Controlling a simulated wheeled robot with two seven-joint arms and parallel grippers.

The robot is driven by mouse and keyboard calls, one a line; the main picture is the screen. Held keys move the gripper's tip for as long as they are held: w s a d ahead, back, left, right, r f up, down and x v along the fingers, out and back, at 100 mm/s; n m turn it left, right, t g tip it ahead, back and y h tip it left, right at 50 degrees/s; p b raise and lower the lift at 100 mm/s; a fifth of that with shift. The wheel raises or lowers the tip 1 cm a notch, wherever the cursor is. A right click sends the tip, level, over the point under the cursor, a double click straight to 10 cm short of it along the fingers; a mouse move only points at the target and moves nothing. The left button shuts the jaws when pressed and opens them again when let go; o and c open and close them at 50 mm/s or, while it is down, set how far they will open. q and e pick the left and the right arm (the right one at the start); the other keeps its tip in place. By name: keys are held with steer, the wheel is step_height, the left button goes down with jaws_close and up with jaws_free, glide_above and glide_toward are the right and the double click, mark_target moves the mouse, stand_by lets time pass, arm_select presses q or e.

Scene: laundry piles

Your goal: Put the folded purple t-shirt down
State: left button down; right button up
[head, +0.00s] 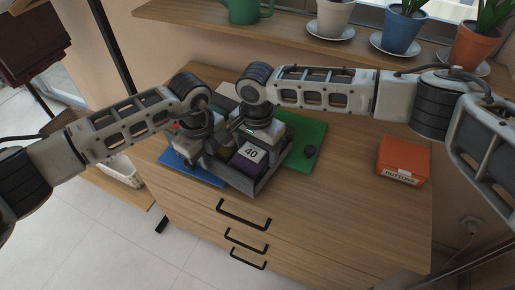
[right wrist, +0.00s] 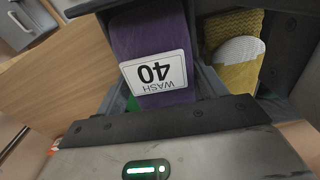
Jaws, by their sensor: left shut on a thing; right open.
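The folded purple t-shirt (head: 247,164), with a white "40" label, lies label up at the grey tray (head: 268,181) on the wooden dresser. In the right wrist view the purple t-shirt (right wrist: 190,35) shows its "WASH 40" label upside down. My right gripper (head: 244,146) is open, just above and behind the t-shirt; its fingertips are hard to make out. My left gripper (head: 208,152) is shut at the tray's left side, apparently on the tray; its fingertips are partly hidden.
A yellow cloth (right wrist: 235,55) lies beside the t-shirt. A green mat (head: 307,140) and a blue mat (head: 190,172) flank the tray. An orange buttons box (head: 403,160) stands to the right. A shelf with potted plants (head: 335,18) runs behind.

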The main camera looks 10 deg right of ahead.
mark_target(257, 146)
arm_select(q)
steer(key=shift+s+a+f, duration=0.1)
steer(key=shift+a+f, duration=0.05)
steer(key=shift+f, duration=0.4)
arm_select(e)
steer(key=r, duration=1)
steer(key=shift+s+r, duration=0.2)
steer(key=shift+r, duration=0.2)
arm_select(q)
steer(key=c, duration=1.5)
jaws_free()
arm_select(e)
steer(key=shift+d, duration=0.15)
arm_select(q)
steer(key=shift+w, duration=0.2)
arm_select(e)
steer(key=shift+w+f, duration=0.15)
steer(key=shift+w, duration=0.05)
